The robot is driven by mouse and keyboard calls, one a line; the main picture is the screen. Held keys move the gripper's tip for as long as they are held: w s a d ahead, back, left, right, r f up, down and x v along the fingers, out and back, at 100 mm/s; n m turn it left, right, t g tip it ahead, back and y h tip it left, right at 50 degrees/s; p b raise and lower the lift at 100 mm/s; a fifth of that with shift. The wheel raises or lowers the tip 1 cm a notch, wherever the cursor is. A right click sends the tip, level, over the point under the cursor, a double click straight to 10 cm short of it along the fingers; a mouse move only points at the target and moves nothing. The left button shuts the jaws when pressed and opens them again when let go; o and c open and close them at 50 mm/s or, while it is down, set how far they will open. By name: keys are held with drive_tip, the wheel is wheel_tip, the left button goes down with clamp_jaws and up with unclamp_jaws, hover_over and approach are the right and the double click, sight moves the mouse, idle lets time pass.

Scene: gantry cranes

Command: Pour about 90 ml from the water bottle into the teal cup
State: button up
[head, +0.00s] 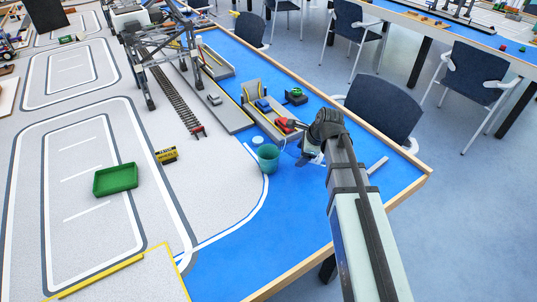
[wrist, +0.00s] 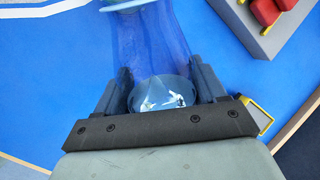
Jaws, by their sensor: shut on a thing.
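The teal cup (head: 268,159) stands upright on the blue part of the table in the head view, left of my gripper (head: 308,153). In the wrist view my gripper (wrist: 159,70) is shut on the water bottle (wrist: 152,38), a clear blue bottle seen from its base end. It reaches away between the fingers toward a pale teal rim (wrist: 124,4), likely the cup's, at the top edge. The bottle is hard to make out in the head view. I cannot tell how far it is tilted, nor whether water is flowing. The level in the cup is not visible.
A round pale thing (head: 258,141) lies just behind the cup. A grey dock model with a red vehicle (head: 285,126) stands behind my gripper. A green tray (head: 115,179), a yellow-black sign (head: 166,155) and a gantry crane (head: 150,50) are to the left. The blue surface in front is clear.

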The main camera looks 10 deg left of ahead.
sight(296, 142)
drive_tip(key=shift+f, duration=0.1)
idle(0.8)
drive_tip(key=shift+a+f+y, duration=0.25)
drive_tip(key=shift+y, duration=0.65)
drive_tip(key=r, duration=0.1)
drive_tip(key=r+y, duration=0.1)
drive_tip(key=r, duration=0.1)
drive_tip(key=shift+a+m+y, duration=0.3)
drive_tip(key=shift+a, duration=0.05)
drive_tip(key=shift+s+a+r+y+b, duration=0.1)
drive_tip(key=shift+a+r+y+b, duration=0.3)
drive_tip(key=shift+y, duration=0.5)
drive_tip(key=shift+a+r+g+y, duration=0.15)
drive_tip(key=shift+r+g+y, duration=0.15)
drive_tip(key=shift+r+y, duration=0.45)
drive_tip(key=r+y, duration=0.2)
drive_tip(key=shift+d+r+m, duration=0.2)
drive_tip(key=shift+r+m, duration=0.2)
drive_tip(key=y, duration=0.3)
drive_tip(key=shift+d+r+m+b, duration=0.15)
drive_tip(key=shift+r+m+b, duration=0.15)
drive_tip(key=shift+m+b, duration=0.1)
drive_tip(key=shift+f+y, duration=1.05)
drive_tip(key=shift+f, duration=1.1)
